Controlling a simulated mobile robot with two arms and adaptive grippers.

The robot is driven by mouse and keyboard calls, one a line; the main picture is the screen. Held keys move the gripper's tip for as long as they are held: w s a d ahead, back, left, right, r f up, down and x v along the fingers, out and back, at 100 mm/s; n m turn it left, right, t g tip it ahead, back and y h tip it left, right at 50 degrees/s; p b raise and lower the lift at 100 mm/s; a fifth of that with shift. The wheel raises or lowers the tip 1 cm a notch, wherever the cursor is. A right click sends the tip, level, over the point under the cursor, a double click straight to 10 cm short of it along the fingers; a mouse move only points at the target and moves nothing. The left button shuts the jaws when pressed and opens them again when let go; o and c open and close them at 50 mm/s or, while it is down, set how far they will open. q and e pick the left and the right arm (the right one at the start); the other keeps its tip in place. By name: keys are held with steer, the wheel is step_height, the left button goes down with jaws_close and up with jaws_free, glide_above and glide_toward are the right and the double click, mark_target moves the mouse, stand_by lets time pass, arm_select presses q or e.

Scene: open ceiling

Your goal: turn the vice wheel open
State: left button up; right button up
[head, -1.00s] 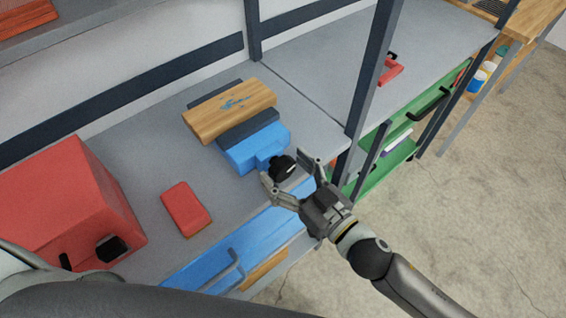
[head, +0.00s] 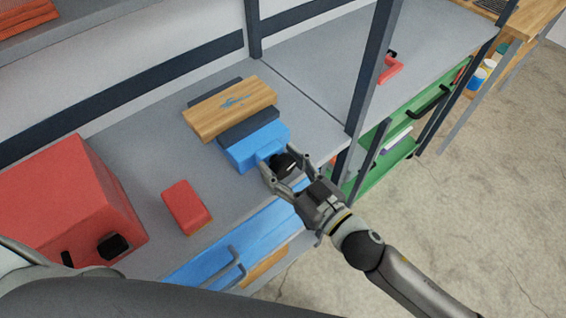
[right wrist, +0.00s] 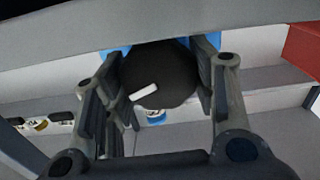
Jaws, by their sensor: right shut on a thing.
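The vice is a blue body (head: 256,146) with dark jaws (head: 248,128) on the grey workbench, and a wooden block (head: 229,107) with a blue mark lies over the jaws. The vice wheel (head: 284,163) is a black round knob on the front of the blue body. My right gripper (head: 289,166) is shut on the wheel, a finger on either side of it. In the right wrist view the dark wheel (right wrist: 160,76) with a white mark sits between the fingers. My left gripper is not in view.
A red block (head: 186,205) and a large red box (head: 68,208) stand left on the bench (head: 150,155). A dark upright post (head: 372,70) rises right of the vice. A blue drawer (head: 228,243) with a handle is below. Open floor lies at the right.

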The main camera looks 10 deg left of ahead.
steer(key=shift+n+p, duration=0.4)
steer(key=shift+n, duration=0.7)
steer(key=o, duration=1)
steer(key=v, duration=1.2)
